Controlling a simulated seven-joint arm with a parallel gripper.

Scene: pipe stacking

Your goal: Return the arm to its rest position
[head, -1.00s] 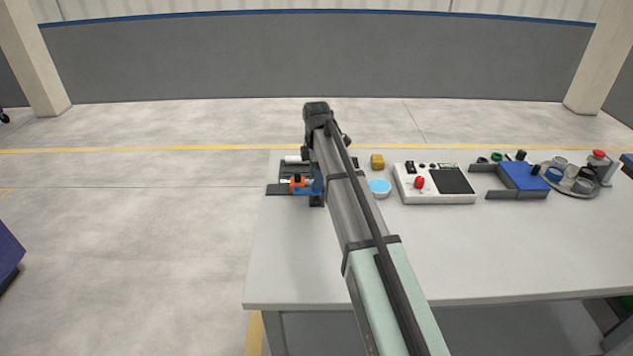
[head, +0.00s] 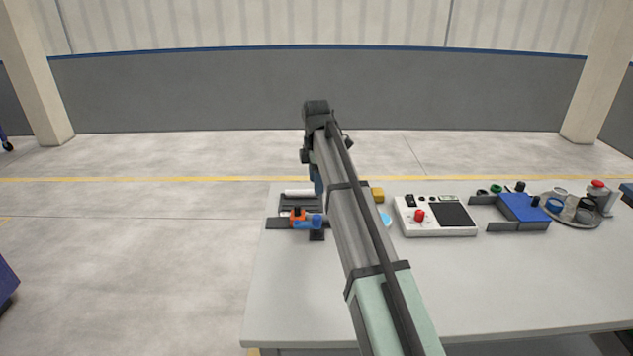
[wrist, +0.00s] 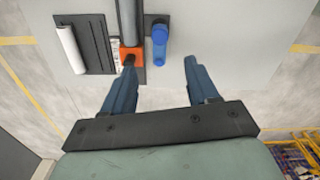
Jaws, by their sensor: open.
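My arm reaches out over the table in the head view. My gripper (head: 318,181) is partly hidden behind my own arm link, with its blue fingers pointing down above the fixture. In the wrist view my gripper (wrist: 160,64) is open and empty, its two fingers wide apart. An orange block (head: 297,217) and a blue cylinder (head: 317,220) sit at the fixture (head: 277,224). The wrist view shows the orange block (wrist: 131,56) near the left fingertip, the blue cylinder (wrist: 159,42) between the fingers' lines, and a grey pipe (wrist: 129,18).
A white pipe (wrist: 70,48) lies on a black rack (wrist: 97,45). To the right on the table (head: 520,285) are a yellow block (head: 378,195), a white control box (head: 412,229), a blue fixture (head: 523,207) and a round tray (head: 570,218). The front of the table is clear.

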